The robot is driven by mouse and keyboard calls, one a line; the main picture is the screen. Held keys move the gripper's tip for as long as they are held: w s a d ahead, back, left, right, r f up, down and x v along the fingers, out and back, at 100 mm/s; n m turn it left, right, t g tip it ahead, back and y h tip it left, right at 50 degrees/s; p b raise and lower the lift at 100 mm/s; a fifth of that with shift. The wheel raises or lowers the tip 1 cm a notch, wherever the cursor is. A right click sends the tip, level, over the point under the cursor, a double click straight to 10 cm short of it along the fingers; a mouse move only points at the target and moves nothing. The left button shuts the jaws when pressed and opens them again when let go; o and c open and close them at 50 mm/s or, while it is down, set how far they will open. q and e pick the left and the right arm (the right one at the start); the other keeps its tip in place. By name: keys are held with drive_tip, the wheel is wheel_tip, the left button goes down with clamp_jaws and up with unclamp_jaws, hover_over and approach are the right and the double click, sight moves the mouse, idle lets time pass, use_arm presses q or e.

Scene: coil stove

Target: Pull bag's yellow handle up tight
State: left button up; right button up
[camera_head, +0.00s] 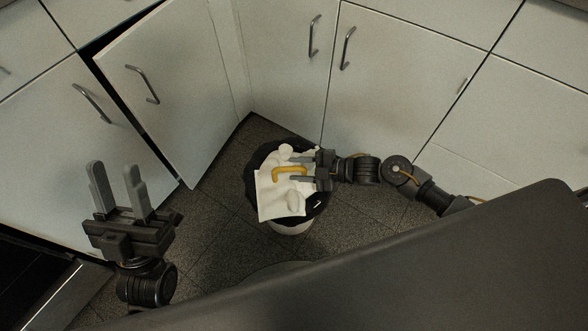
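The bin with a black bag (258,163) stands on the dark floor near the cabinet corner, with white paper-like trash (270,203) on top. The bag's yellow handle (283,171) is a bent bar lying over the white trash at the middle of the bin. My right gripper (294,171) reaches in from the right over the bin. Its two fingers are apart, one on each side of the yellow handle's right end. I cannot tell whether they touch it. My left gripper (119,190) is at the left, open and empty, fingers pointing up the picture, away from the bin.
White cabinets with metal handles line the back and both sides. One cabinet door (170,85) at the left stands ajar. The tiled floor (215,225) between my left gripper and the bin is clear. A dark part of my own body covers the lower right.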

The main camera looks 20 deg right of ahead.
drive_tip(key=shift+x, duration=0.85)
drive_tip(key=shift+c, duration=0.4)
clamp_jaws()
